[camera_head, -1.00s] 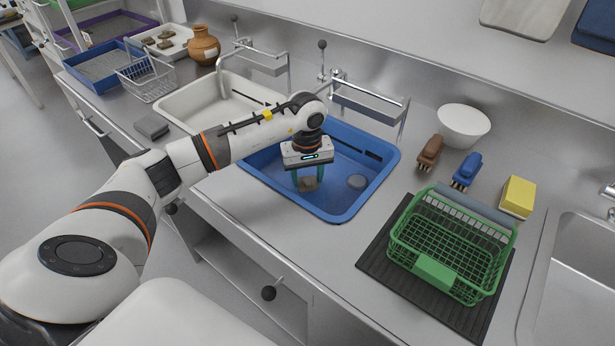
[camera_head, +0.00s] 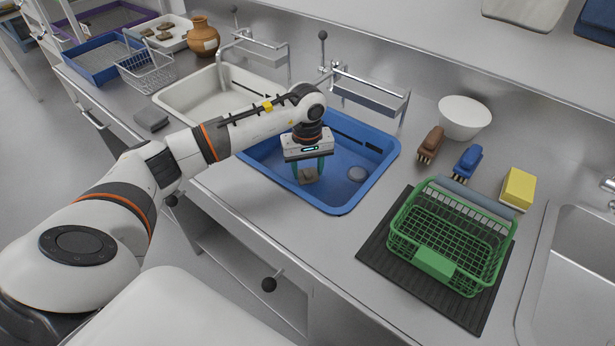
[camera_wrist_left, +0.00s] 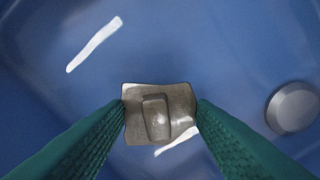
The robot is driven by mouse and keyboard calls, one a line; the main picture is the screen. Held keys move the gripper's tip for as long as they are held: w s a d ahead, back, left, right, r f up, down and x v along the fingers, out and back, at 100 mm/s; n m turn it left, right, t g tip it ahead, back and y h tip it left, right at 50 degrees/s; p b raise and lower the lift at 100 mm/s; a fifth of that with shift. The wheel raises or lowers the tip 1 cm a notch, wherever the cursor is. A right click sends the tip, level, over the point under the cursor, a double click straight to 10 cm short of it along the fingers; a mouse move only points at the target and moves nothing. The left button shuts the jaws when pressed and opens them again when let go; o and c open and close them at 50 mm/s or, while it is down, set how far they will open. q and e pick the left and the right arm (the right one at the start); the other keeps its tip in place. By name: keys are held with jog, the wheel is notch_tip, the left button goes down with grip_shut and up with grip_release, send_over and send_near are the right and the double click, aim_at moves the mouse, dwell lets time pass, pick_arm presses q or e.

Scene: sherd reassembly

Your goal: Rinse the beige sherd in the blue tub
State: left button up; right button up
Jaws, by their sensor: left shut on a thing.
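The beige sherd (camera_wrist_left: 160,112) looks grey-beige in the left wrist view, a roughly square piece with a raised block on its face. It also shows in the head view (camera_head: 308,175). My left gripper (camera_head: 311,172) points down inside the blue tub (camera_head: 333,207) and is shut on the sherd. In the left wrist view its two green fingers (camera_wrist_left: 160,109) press on opposite edges of the sherd. The tub's blue floor lies behind the sherd, with bright reflections. I cannot tell whether the sherd touches the floor or water. My right gripper is not in view.
A round grey drain piece (camera_head: 357,174) is in the tub, right of the sherd. A white basin (camera_head: 188,93) adjoins on the left. Brown (camera_head: 431,142) and blue (camera_head: 467,161) brushes, a yellow sponge (camera_head: 518,187) and a green rack (camera_head: 437,264) stand to the right.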

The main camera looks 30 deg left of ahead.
aim_at(307, 172)
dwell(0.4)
pick_arm(q)
jog(key=shift+r+p, duration=2.15)
jog(key=shift+r, duration=1.6)
jog(key=shift+r+p, duration=1.55)
jog(key=shift+r, duration=1.2)
notch_tip(307, 172, up, 4)
jog(key=shift+f+p, duration=0.1)
jog(key=shift+p, duration=0.95)
